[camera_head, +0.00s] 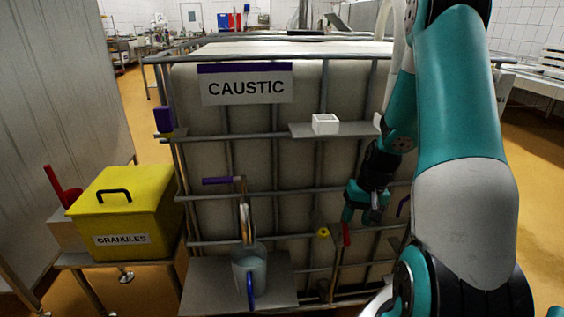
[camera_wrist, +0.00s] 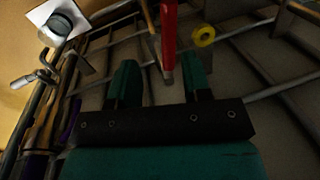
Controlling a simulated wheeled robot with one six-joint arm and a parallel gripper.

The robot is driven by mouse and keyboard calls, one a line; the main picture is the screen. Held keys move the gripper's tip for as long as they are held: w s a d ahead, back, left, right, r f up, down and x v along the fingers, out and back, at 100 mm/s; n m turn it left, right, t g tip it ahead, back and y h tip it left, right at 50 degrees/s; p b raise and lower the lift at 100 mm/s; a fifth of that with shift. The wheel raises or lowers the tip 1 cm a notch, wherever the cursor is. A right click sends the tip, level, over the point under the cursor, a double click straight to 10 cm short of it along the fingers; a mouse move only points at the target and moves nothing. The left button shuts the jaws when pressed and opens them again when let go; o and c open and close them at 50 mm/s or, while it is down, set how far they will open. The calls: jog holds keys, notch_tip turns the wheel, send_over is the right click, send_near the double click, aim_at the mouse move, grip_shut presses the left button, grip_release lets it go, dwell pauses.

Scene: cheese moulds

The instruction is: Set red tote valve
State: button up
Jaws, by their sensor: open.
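The caustic tote (camera_head: 205,140) stands in a metal cage. A red valve handle (camera_head: 346,234) hangs low on its front, to the right of a small yellow knob (camera_head: 322,232). In the wrist view the red handle (camera_wrist: 169,38) reaches down with its lower end between my finger tips, nearer the right finger. My gripper (camera_head: 360,212) is open, at the upper right of the red handle in the head view. In the wrist view my gripper (camera_wrist: 160,75) has both teal fingers apart. I cannot tell whether either finger touches the handle.
A purple-handled lever (camera_head: 217,180) is above a bucket (camera_head: 249,270) on a shelf at the left. A white box (camera_head: 325,123) sits on a ledge. A yellow granules bin (camera_head: 122,212) stands far left. Cage bars run close around my gripper.

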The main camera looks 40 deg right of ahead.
notch_tip(320, 180, up, 8)
jog(key=p, duration=0.1)
jog(key=a+r+n+p, duration=0.1)
jog(key=a+r+n, duration=0.1)
jog(key=a+r, duration=0.3)
jog(key=w+a+r+n+p, duration=0.1)
jog(key=a+r+n+p, duration=0.1)
jog(key=a, duration=0.8)
jog(key=a+r+n+y+p, duration=0.1)
jog(key=a+r+n+p, duration=0.1)
jog(key=a+r, duration=0.5)
jog(key=shift+w+a+r+n, duration=0.3)
jog(key=shift+a+r+n, duration=0.05)
jog(key=shift+a+n, duration=0.5)
